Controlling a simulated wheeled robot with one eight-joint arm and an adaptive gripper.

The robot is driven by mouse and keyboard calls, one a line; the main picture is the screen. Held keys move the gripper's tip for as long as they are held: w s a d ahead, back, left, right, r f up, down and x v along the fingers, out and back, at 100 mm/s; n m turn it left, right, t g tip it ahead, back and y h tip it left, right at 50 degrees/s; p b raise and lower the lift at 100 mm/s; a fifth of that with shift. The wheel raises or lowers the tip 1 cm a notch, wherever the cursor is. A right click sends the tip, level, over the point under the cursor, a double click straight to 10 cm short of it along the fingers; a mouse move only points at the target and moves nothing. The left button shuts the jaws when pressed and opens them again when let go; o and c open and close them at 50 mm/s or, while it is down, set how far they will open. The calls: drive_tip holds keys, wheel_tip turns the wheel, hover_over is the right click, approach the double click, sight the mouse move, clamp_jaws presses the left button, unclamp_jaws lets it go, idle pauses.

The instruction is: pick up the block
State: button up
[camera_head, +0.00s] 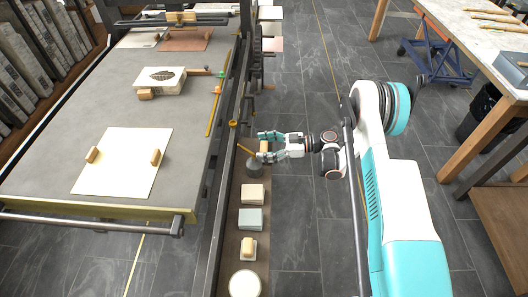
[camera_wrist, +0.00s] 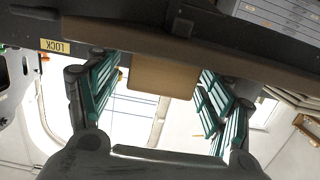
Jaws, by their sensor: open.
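A small tan block (camera_head: 264,146) sits at the long narrow ledge beside the press bed, between the fingers of my gripper (camera_head: 268,146). In the wrist view the block (camera_wrist: 160,77) shows as a plain tan face between the green-padded fingers, below the dark beam. My gripper reaches in from the right and is open, with its fingers on either side of the block. In the wrist view gaps show between the block and the finger pads. The fingers partly hide the block in the head view, and its underside contact cannot be told.
A grey cone-shaped thing (camera_head: 254,168) with a yellow handle stands close below my gripper. The ledge also holds a cream stack (camera_head: 252,194), a pale green stack (camera_head: 251,219) and a round cream disc (camera_head: 245,284).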

drive_tip(key=c, duration=1.2)
drive_tip(key=shift+o, duration=0.2)
drive_tip(key=shift+r, duration=0.15)
